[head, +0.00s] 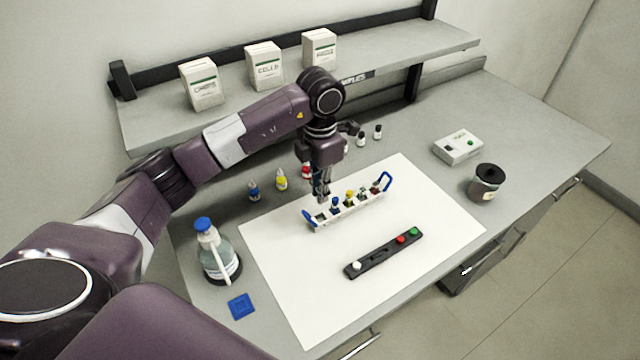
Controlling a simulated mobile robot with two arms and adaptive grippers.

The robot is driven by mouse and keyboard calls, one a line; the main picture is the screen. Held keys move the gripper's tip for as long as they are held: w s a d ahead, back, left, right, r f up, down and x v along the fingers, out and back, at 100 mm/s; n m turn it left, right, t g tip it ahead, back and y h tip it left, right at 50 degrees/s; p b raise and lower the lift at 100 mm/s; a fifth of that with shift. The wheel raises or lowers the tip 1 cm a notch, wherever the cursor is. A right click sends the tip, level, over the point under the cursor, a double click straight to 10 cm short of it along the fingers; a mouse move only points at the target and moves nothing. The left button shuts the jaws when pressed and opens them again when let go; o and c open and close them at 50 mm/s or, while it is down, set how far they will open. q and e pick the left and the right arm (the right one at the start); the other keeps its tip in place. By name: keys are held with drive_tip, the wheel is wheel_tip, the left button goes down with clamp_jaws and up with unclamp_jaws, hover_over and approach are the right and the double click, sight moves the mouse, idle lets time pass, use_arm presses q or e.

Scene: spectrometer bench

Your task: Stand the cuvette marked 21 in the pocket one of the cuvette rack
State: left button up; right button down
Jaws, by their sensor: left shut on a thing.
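My left gripper (321,192) points down over the left part of a white rack with blue end handles (347,212). It is shut on a small cuvette that its fingers mostly hide; whether that cuvette stands in the rack or just above it I cannot tell. Several small cuvettes with coloured tops, among them a blue one (336,202) and a yellow one (349,195), stand in this rack. A narrow black rack (380,255) lies in front, with a white top at its left end and red and green tops at its right. No number 21 is readable. My right gripper is out of view.
A wash bottle (218,252) and a blue square (240,306) are at left. Small bottles, including a yellow one (281,180), stand behind the white mat (285,275). A dark jar (486,182) and a white box (458,146) are at right. The mat's front is clear.

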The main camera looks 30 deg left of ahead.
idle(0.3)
use_arm(q)
drive_tip(key=shift+w, duration=0.1)
drive_tip(key=shift+f+b, duration=0.15)
drive_tip(key=shift+b, duration=0.15)
drive_tip(key=shift+f+b, duration=1.85)
drive_tip(key=shift+f, duration=0.45)
drive_tip(key=shift+f, duration=0.15)
drive_tip(key=shift+f+b, duration=1.2)
drive_tip(key=shift+f, duration=0.05)
drive_tip(key=shift+f, duration=0.1)
